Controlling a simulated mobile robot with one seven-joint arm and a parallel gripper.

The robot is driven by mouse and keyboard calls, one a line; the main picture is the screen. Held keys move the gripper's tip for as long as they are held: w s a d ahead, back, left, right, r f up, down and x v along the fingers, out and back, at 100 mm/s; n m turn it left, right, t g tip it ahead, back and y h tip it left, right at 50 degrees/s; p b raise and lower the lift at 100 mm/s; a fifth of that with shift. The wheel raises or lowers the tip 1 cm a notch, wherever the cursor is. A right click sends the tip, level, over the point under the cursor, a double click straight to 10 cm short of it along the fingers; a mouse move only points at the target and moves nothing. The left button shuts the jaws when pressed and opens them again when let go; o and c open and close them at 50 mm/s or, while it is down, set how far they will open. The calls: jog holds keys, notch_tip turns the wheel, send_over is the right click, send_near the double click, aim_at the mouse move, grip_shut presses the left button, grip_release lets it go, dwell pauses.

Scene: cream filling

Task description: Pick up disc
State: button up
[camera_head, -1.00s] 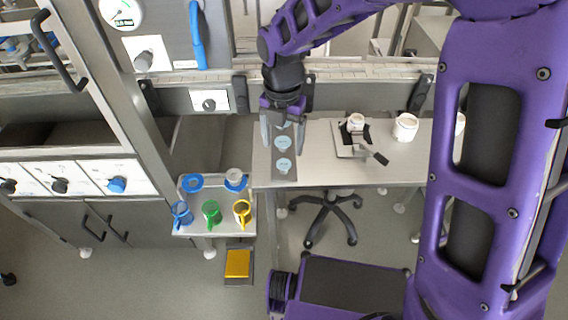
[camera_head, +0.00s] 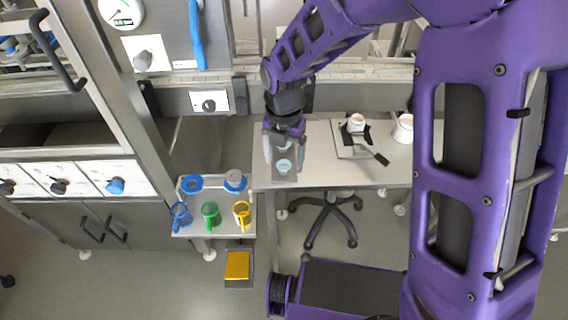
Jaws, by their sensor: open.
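A pale blue-grey disc (camera_head: 284,166) lies at the near end of a grey holder (camera_head: 285,177) on the left part of the white table. My gripper (camera_head: 284,150) is over the holder, pointing down, with its fingers apart. The fingers are on either side of the holder's middle, just behind the near disc in the picture. Part of another disc shows between the fingers, largely covered by my gripper. I cannot tell how high the fingertips are above the holder.
A small device with a white cup (camera_head: 356,121) and dark handle stands right of the holder. A white container (camera_head: 403,128) is further right. A small side table (camera_head: 215,226) holds blue, green and yellow jugs. Bare tabletop (camera_head: 318,165) lies right of the holder.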

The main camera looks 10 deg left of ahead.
jog(key=shift+f, duration=0.1)
grip_shut()
dwell(0.5)
